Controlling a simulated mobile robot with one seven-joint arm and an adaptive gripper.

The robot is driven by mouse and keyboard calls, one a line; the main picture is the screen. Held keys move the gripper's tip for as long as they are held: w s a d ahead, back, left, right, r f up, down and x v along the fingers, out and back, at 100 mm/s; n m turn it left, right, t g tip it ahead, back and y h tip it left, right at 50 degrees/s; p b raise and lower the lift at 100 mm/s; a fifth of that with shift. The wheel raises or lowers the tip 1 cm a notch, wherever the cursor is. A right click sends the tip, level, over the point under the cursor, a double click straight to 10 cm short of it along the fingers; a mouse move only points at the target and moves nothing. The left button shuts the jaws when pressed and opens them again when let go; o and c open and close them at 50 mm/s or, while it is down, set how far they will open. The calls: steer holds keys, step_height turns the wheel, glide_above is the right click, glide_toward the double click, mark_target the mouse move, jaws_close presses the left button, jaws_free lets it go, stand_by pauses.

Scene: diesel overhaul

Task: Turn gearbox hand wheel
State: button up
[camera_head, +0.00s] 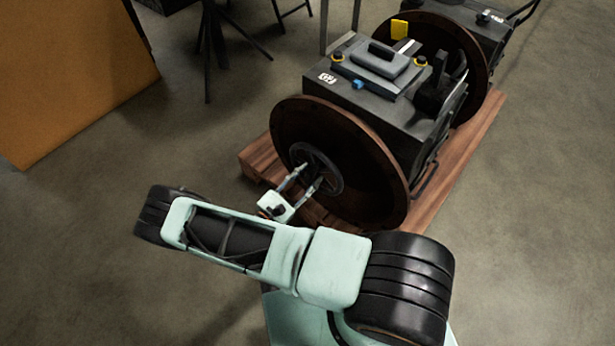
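The gearbox (385,92) is a dark block with a large brown disc (360,150) on its near face, standing on a wooden pallet. A small dark spoked hand wheel (327,163) sits in front of the disc's middle. My gripper (307,177) reaches up to the hand wheel from the lower left. Its two pale fingers are spread apart, with the tips at the wheel's lower left part. I cannot tell whether the tips touch the rim or spokes. My pale green arm crosses the lower middle of the view.
The wooden pallet (258,157) sticks out left of and below the disc. A second dark unit with a brown disc (470,50) stands behind. An orange box-like panel (70,75) is at the upper left, near dark stand legs (208,50). The grey floor is clear at left and right.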

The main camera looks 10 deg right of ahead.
jaws_close()
steer(key=shift+s+f+m+b, duration=0.15)
steer(key=shift+m+b, duration=0.2)
steer(key=shift+m, duration=1.95)
jaws_free()
steer(key=v, duration=1.2)
